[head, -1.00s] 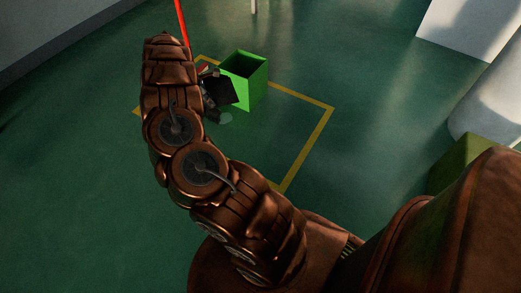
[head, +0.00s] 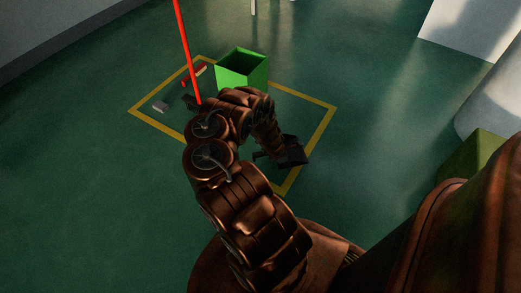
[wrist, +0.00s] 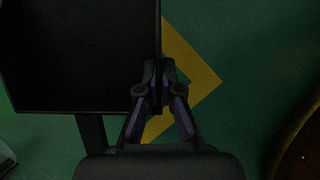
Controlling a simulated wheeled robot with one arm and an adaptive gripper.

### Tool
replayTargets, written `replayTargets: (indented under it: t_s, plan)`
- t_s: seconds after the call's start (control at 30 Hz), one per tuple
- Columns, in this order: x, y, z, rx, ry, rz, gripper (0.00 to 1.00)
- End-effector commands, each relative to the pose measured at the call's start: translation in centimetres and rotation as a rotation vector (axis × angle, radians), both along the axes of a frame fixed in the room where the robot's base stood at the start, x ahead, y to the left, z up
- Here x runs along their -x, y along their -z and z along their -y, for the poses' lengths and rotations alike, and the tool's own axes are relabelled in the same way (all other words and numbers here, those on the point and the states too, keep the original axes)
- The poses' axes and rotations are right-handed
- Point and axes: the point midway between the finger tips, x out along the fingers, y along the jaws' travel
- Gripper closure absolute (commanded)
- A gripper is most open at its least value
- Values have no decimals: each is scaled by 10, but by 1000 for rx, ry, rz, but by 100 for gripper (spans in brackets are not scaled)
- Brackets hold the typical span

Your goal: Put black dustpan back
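The black dustpan (head: 291,151) is at the right side of the yellow floor marking, at the end of my arm; whether it touches the floor I cannot tell. In the wrist view the dustpan (wrist: 80,50) fills the upper left, its open pan facing the camera, its dark handle (wrist: 95,132) running down. My gripper (wrist: 153,70) is closed on the pan's right side wall, with the two fingertips together at that edge. In the head view my gripper (head: 268,154) is small and dark beside the dustpan.
The yellow floor marking (head: 318,133) outlines a square. A green open bin (head: 242,76) stands at its back. A red pole (head: 187,50) rises at the left, near a small red item (head: 196,77) and a grey piece (head: 160,106). An olive box (head: 470,160) stands far right.

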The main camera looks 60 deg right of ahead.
Motion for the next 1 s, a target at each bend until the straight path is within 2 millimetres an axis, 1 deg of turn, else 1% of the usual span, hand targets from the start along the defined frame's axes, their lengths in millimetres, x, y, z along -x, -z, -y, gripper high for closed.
replayTargets:
  t_s: [0.03,0.1,0.2,0.27,0.37,0.6,1.0]
  plan:
    - [10,9,-3,-1,3,-5,100]
    - [16,15,-5,-1,7,-4,100]
    - [19,20,-6,1,12,0,100]
    - [17,21,-5,1,13,2,100]
    - [8,23,-1,2,15,1,100]
    - [-23,26,8,3,12,2,100]
    - [-66,30,22,4,13,2,100]
